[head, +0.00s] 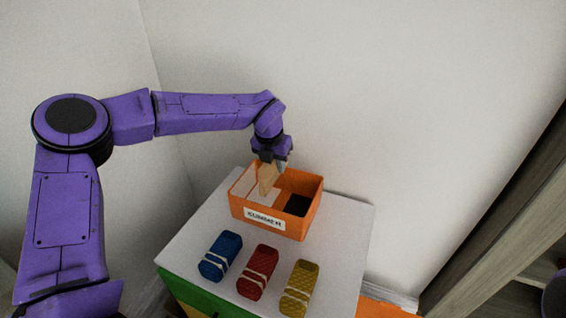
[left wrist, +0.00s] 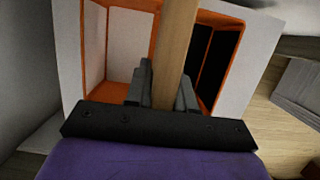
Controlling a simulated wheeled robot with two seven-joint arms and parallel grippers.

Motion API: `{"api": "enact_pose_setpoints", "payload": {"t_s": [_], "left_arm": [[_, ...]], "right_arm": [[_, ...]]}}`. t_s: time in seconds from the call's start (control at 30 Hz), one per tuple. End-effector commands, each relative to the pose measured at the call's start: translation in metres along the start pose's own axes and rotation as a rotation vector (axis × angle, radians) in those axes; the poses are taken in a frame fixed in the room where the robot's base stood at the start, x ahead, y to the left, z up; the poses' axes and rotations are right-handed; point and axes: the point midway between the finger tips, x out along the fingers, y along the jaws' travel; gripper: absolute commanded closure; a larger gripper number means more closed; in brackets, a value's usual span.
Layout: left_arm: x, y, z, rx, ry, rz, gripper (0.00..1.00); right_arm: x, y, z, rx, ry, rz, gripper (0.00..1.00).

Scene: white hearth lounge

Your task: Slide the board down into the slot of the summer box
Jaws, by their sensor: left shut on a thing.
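The orange summer box (head: 310,212) stands on the white cabinet top, with a white label reading SUMMER on its front. It also shows in the left wrist view (left wrist: 70,55). Its inside looks white at the left and dark at the right. My left gripper (head: 271,163) is above the box, pointing down, and is shut on the wooden board (head: 267,180). The board is upright, slightly tilted in the head view, with its lower part inside the box outline. In the left wrist view the board (left wrist: 174,45) runs between the fingers. Whether its lower edge is in the slot is hidden. My right gripper is not seen.
Blue (head: 220,256), red (head: 257,272) and yellow (head: 300,288) rolled bundles with pale bands lie in front of the box on the white top (head: 190,240). A white wall is close behind. A wooden shelf unit (head: 510,220) stands at the right.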

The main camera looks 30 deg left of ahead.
Motion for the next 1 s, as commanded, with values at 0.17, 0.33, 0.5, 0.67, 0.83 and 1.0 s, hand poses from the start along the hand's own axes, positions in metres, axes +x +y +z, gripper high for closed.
{"api": "enact_pose_setpoints", "payload": {"t_s": [0.17,0.33,0.5,0.67,0.83,1.0], "left_arm": [[0.019,-0.002,-0.004,0.005,-0.001,-0.001,1.0],[0.032,-0.003,-0.008,0.007,-0.001,-0.001,1.0],[0.046,-0.003,-0.012,0.007,0.0,-0.001,1.0],[0.059,-0.003,-0.015,0.008,-0.001,-0.001,1.0],[0.073,-0.004,-0.019,0.008,0.0,-0.001,1.0],[0.086,-0.004,-0.023,0.008,0.001,-0.001,1.0]], "right_arm": [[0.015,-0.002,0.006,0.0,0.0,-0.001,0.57],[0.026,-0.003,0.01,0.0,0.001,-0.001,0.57],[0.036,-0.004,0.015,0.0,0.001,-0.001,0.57],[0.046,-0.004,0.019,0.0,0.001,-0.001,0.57],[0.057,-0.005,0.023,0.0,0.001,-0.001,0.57],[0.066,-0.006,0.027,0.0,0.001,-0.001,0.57]]}}
